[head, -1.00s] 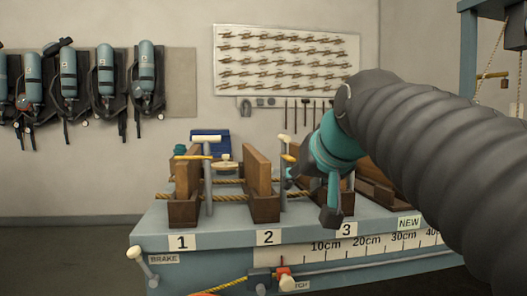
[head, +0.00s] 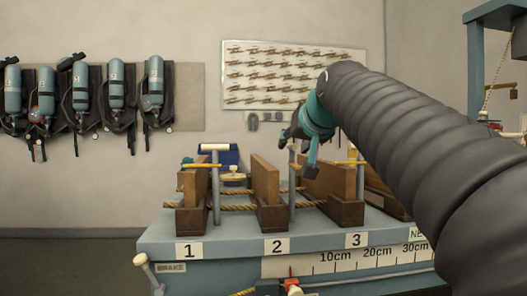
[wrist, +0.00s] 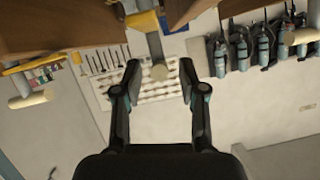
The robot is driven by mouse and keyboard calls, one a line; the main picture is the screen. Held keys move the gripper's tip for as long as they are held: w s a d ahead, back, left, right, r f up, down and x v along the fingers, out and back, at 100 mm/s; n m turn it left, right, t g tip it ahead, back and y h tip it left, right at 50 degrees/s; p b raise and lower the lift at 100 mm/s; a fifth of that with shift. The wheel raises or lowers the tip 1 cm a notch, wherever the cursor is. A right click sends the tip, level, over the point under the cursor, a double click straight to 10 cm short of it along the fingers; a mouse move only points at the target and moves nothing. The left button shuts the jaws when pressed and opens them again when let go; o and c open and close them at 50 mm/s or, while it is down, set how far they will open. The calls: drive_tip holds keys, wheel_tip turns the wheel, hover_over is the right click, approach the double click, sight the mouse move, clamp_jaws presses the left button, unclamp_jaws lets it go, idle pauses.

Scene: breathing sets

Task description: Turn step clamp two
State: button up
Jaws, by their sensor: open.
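Step clamp two, judged by the label 2 (head: 280,246), has a grey upright post (head: 292,190) beside a wooden board; its top is mostly hidden behind my gripper in the head view. My gripper (head: 302,147) is at the top of that post. In the wrist view my gripper (wrist: 160,67) is open, with its fingers apart on either side of a grey post with a cream handle end (wrist: 159,72). That end lies between the fingertips in the picture. I see clear gaps on both sides; the depth is hard to tell.
Clamp one (head: 215,180), with a cream crossbar, stands to the left. Wooden boards (head: 265,180) and ropes fill the bench top (head: 230,226). Another cream handle with a yellow bar (wrist: 30,98) shows at left in the wrist view. Air cylinders (head: 75,95) hang on the wall.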

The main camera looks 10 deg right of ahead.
drive_tip(key=shift+x, duration=2.6)
clamp_jaws()
